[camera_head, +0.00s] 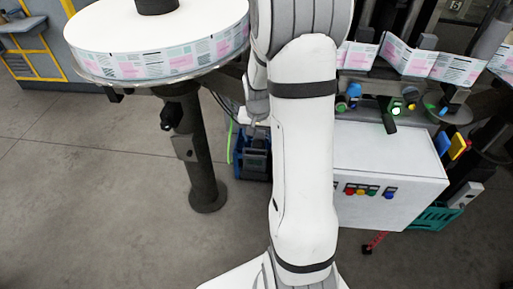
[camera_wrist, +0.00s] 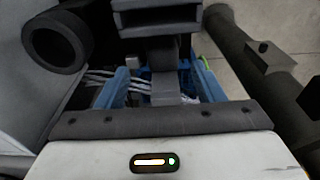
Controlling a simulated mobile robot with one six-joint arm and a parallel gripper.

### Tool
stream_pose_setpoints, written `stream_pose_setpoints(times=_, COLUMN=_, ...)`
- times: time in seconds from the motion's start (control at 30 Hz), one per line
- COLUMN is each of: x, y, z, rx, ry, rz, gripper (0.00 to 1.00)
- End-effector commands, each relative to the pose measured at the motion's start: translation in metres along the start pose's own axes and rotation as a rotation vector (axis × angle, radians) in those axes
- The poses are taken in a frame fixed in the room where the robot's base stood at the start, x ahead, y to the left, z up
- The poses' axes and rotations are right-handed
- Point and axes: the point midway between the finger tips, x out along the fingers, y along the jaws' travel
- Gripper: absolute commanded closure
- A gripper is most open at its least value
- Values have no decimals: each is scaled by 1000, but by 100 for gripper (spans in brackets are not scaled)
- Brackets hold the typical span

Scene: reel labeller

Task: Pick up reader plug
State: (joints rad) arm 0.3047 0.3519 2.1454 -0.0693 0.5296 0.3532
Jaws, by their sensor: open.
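In the wrist view the white housing of my gripper, with an orange bar and a green light, fills the bottom. Two blue fingers of my gripper (camera_wrist: 164,84) stand apart beyond its dark bar, and nothing appears clamped between them. A grey block-shaped part (camera_wrist: 167,98) lies between the fingers in the picture; it may be the reader plug, but I cannot tell for sure. Pale cables (camera_wrist: 98,76) run in from its left. In the camera_head view my arm hides most of this spot; a blue-edged dark unit (camera_head: 257,156) shows low beside the arm.
A round table (camera_head: 105,81) with a large label reel (camera_head: 190,62) stands at the left on a dark post (camera_head: 199,165). A white cabinet (camera_head: 385,165) with coloured buttons is at the right. Dark fittings (camera_wrist: 158,18) crowd the top of the wrist view. Floor is free at lower left.

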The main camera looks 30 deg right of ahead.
Motion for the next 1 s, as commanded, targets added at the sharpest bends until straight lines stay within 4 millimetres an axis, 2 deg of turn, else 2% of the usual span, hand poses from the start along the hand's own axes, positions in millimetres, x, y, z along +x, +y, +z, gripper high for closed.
stream_pose_setpoints(times=0.4, x=51, y=-3, z=1, rx=-3, ry=-3, rz=1, gripper=38)
stream_pose_setpoints(times=0.53, x=58, y=-4, z=0, rx=-3, ry=-1, rz=0, gripper=38)
stream_pose_setpoints(times=0.73, x=59, y=-4, z=0, rx=-4, ry=0, rz=-1, gripper=38)
stream_pose_setpoints(times=1.0, x=58, y=-4, z=0, rx=-4, ry=0, rz=-1, gripper=59)
